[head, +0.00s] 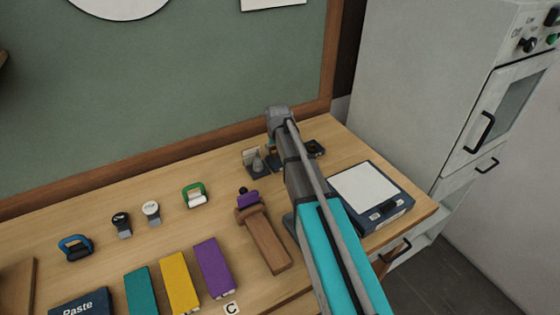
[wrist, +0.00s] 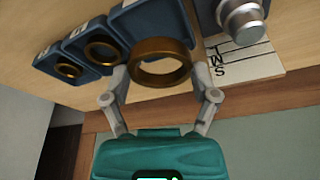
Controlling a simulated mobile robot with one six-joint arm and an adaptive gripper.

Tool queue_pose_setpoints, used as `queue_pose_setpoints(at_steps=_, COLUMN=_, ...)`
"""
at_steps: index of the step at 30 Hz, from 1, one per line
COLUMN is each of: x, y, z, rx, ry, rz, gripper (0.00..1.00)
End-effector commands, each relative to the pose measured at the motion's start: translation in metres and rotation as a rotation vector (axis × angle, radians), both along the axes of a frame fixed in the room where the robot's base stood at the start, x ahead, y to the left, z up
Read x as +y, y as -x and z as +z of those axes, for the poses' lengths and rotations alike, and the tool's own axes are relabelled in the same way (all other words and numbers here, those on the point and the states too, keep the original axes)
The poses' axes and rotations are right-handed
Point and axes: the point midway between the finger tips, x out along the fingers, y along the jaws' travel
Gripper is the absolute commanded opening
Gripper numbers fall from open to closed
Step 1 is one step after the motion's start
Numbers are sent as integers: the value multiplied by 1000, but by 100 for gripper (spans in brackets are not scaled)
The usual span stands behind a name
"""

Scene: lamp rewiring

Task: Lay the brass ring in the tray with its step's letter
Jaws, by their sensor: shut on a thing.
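In the wrist view my gripper (wrist: 161,73) is shut on a large brass ring (wrist: 160,48), one finger at each side. Behind the ring is a blue tray (wrist: 140,22) with no other ring visible; the held ring covers part of it. To its left are two more blue trays, one with a medium ring (wrist: 103,52) and one with a small ring (wrist: 67,70). The trays' white labels are too small to read. In the head view my arm hides the ring and fingers. I cannot tell whether the ring touches the tray.
A white card (wrist: 240,63) with letters, S and M among them, lies right of the trays, beside a blue block with a metal knob (wrist: 242,22). In the head view a brown wooden tool (head: 263,240) and a dark-framed white pad (head: 365,190) flank my arm.

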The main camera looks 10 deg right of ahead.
Motion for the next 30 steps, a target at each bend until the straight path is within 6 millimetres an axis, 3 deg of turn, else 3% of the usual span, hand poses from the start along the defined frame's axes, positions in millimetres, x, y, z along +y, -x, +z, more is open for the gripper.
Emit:
queue_pose_setpoints(at_steps=17, x=-1, y=-5, z=-7, rx=0, ry=0, rz=1, gripper=25)
queue_pose_setpoints(at_steps=30, x=-4, y=-11, z=-40, rx=0, ry=0, rz=2, gripper=25)
